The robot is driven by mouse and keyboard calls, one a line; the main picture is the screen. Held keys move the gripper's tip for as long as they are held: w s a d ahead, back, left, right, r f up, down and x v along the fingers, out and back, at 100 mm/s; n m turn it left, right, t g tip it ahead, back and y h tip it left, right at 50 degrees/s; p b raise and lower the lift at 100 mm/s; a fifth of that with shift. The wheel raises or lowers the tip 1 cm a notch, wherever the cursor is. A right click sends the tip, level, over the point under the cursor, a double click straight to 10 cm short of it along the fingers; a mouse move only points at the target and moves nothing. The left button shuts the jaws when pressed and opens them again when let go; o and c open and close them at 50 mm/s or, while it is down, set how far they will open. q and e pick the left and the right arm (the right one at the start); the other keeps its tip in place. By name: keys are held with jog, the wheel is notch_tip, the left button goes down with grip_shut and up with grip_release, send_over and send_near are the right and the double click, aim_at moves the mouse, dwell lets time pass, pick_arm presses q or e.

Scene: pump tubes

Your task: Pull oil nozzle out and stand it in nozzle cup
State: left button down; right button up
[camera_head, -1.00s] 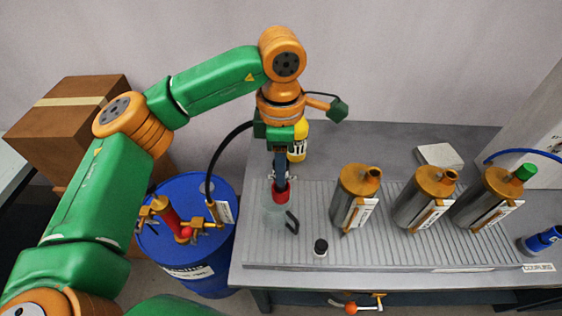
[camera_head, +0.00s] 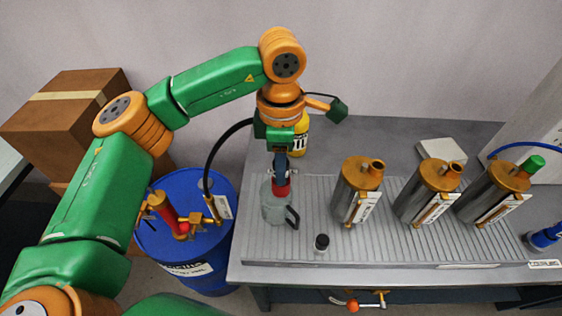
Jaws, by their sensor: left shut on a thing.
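My left gripper (camera_head: 281,168) points straight down over the ribbed tray and is shut on the oil nozzle (camera_head: 281,188), whose red part shows just below the fingers. The nozzle is upright, with its lower end at the mouth of a clear grey cup with a black handle (camera_head: 278,207). How deep its tip sits is hard to tell. A black hose (camera_head: 217,146) arches from near the gripper down to the blue drum (camera_head: 172,251), which carries a red and brass pump (camera_head: 170,215). My right gripper is not in view.
Three metal canisters with orange tops (camera_head: 357,190) stand on the ribbed tray (camera_head: 390,247) to the right. A small black-capped item (camera_head: 321,243) lies in front of the cup. A yellow bottle (camera_head: 300,137) stands behind the gripper. A cardboard box (camera_head: 70,115) is at left.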

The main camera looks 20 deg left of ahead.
pick_arm(q)
jog(key=shift+c, duration=2.2)
grip_release()
jog(key=shift+r, duration=0.35)
notch_tip(320, 180, up, 6)
jog(key=shift+r, duration=0.25)
